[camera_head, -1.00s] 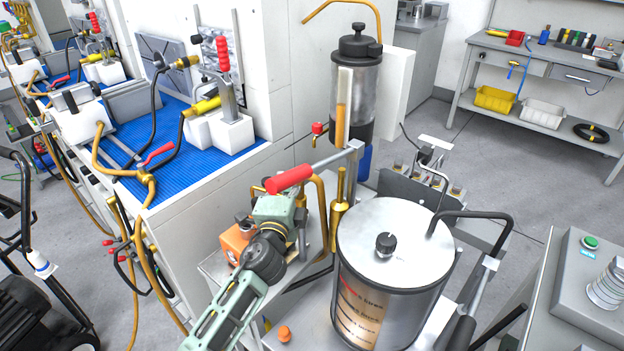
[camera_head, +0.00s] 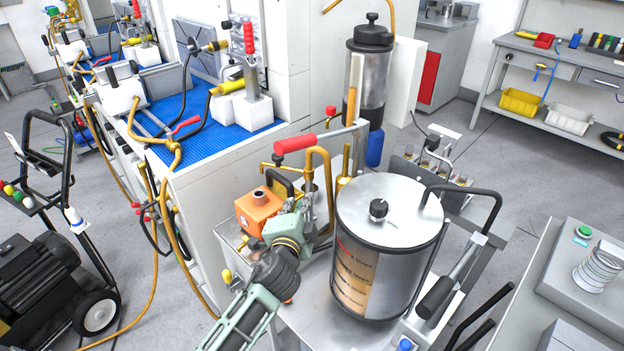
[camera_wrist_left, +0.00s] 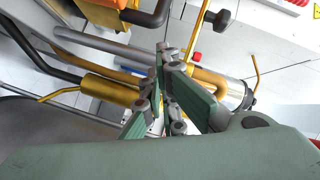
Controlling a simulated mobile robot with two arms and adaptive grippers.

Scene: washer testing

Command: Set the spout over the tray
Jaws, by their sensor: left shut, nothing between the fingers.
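A brass gooseneck spout (camera_head: 329,175) arches beside the steel tank (camera_head: 375,265), just left of it and under a red-handled lever (camera_head: 295,143). A light grey tray-like surface (camera_head: 312,318) lies under the tank; I cannot tell for certain that it is the tray. My left gripper (camera_head: 305,207) is beside the lower part of the spout; contact cannot be told. In the left wrist view its fingers (camera_wrist_left: 163,75) are together and empty, with brass tubing (camera_wrist_left: 205,80) behind them and a brass cylinder (camera_wrist_left: 105,89) to the left. My right gripper is not in view.
An orange box (camera_head: 259,208) stands close left of my gripper. A tall cylinder (camera_head: 368,75) stands behind the tank. A bench with a blue mat (camera_head: 215,140) is at the left. A pressure washer (camera_head: 45,285) stands on the floor. A grey machine (camera_head: 590,270) is at the right.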

